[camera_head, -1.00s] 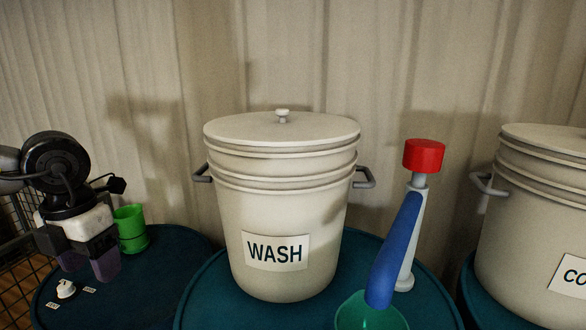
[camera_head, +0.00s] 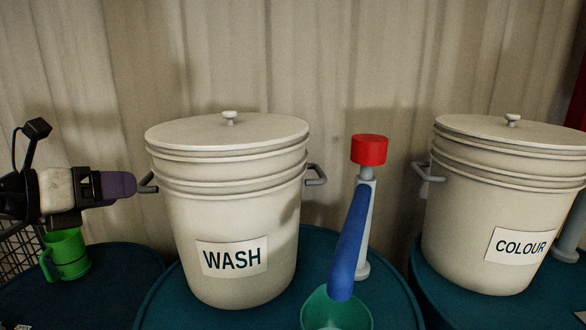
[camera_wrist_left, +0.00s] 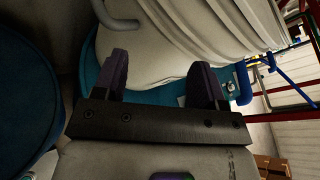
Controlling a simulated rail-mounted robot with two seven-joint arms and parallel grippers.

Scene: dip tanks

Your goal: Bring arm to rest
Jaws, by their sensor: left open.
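My left gripper (camera_head: 118,186) is at the left of the head view, pointing right toward the WASH bucket (camera_head: 233,215) and its left handle. In the left wrist view the two purple fingers of the gripper (camera_wrist_left: 158,78) stand apart with nothing between them. The pale bucket wall (camera_wrist_left: 165,50) lies just beyond the fingertips; I cannot tell if they touch it. The WASH bucket has its lid (camera_head: 228,132) on. My right gripper is not in view.
A green mug (camera_head: 66,254) stands on a teal drum top below my left gripper. A red-topped post (camera_head: 368,150) with a blue-handled green scoop (camera_head: 335,310) stands right of the WASH bucket. A COLOUR bucket (camera_head: 500,205), lidded, is at the right.

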